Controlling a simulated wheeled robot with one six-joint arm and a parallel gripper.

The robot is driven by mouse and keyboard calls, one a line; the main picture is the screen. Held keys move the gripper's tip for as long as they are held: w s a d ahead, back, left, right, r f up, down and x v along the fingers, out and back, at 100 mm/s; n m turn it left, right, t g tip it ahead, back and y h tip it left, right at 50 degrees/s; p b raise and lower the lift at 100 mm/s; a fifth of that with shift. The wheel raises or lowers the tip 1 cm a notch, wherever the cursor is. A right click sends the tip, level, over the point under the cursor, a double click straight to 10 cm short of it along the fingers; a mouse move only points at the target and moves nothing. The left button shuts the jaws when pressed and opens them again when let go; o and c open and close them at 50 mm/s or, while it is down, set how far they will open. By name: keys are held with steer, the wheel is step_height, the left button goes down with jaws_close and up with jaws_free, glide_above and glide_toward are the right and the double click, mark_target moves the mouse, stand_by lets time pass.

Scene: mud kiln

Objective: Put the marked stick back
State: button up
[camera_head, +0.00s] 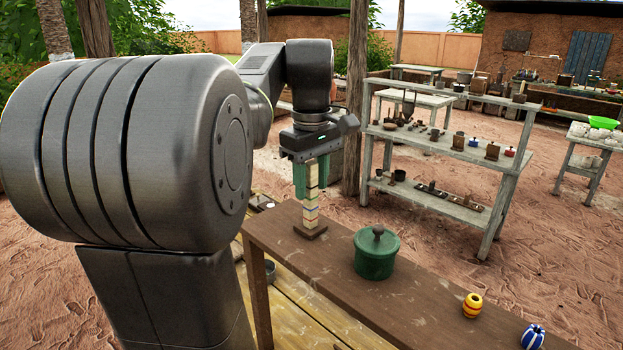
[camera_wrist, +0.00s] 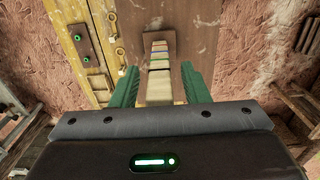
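The marked stick (camera_head: 311,193) is pale with coloured bands. It stands upright on a small brown square base (camera_head: 311,231) at the far end of a narrow brown bench (camera_head: 349,274). In the wrist view, the stick (camera_wrist: 160,68) runs from between the fingers towards the brown base (camera_wrist: 168,36). My gripper (camera_head: 311,178) points down over the stick's upper part. Its two green fingers (camera_wrist: 160,88) are apart, one on each side of the stick, with a visible gap on both sides.
A green lidded pot (camera_head: 375,256) stands on the bench near the stick. A yellow-red striped item (camera_head: 472,305) and a blue-white one (camera_head: 533,337) sit farther right. A grey shelf (camera_head: 434,145) with small pots stands behind. A low yellow plank surface (camera_head: 297,315) lies beside the bench.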

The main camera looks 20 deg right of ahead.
steer(key=shift+r, duration=3.9)
